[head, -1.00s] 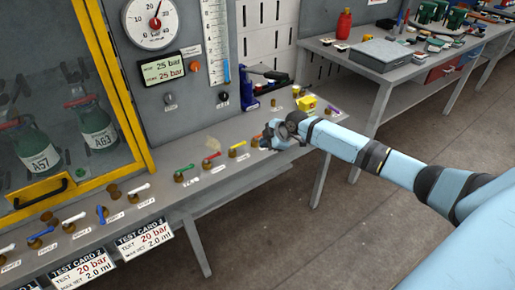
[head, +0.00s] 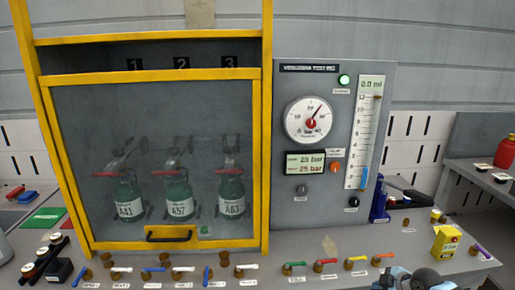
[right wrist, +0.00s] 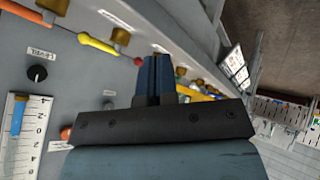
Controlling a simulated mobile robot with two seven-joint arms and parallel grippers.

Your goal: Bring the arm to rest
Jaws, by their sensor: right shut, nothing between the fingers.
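My right gripper shows in the right wrist view (right wrist: 157,75). Its two dark blue fingers are shut together with nothing between them. They are in front of the bench with its row of coloured valve levers. In the head view only part of my right arm (head: 415,279) shows at the bottom right, below the orange lever. My left gripper is not in view.
A test rig panel (head: 375,82) with gauge and display stands behind the bench. A yellow-framed cabinet (head: 265,150) holds three green bottles. Coloured levers, such as the red one (head: 325,262), line the bench front. A yellow box (head: 445,240) stands at the right.

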